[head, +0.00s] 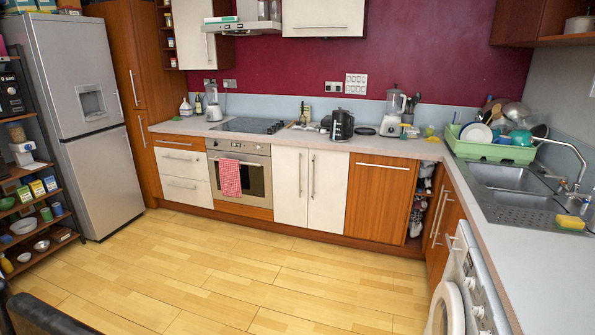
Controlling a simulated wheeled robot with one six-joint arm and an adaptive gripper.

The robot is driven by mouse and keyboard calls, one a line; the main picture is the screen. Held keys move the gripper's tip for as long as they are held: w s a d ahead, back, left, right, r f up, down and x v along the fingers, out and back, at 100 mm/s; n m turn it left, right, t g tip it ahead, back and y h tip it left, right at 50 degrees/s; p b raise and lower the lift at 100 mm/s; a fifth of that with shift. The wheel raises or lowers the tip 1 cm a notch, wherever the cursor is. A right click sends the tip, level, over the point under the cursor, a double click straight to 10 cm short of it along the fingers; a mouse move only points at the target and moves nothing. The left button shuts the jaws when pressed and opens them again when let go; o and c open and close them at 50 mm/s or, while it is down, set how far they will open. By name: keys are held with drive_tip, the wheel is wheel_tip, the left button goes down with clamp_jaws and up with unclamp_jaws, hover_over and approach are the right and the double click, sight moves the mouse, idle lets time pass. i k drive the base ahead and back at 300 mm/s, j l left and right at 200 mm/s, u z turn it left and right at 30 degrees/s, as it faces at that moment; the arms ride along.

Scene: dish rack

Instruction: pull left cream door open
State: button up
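A pair of cream doors stands in the lower cabinets along the back wall, right of the oven. The left cream door (286,187) looks shut, with an upright metal bar handle (300,175) near its right edge. The right cream door (328,192) also looks shut, with its upright handle (312,176) near its left edge. The two handles are close together across the seam. My gripper is not in view, and nothing covers the doors.
Open wooden floor (250,270) lies before the doors. The oven (240,180) with a red towel (230,178) is to their left, a wooden door (381,198) to their right. A fridge (95,130) and shelf stand left; a washing machine (447,308) stands front right.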

sight(290, 162)
drive_tip(key=i+u, duration=0.3)
drive_tip(key=i, duration=2.6)
drive_tip(key=i+l, duration=0.1)
drive_tip(key=i, duration=0.85)
drive_tip(key=i+j+z, duration=0.1)
drive_tip(key=i, duration=0.3)
drive_tip(key=i+j+z, duration=0.15)
drive_tip(key=i, duration=0.2)
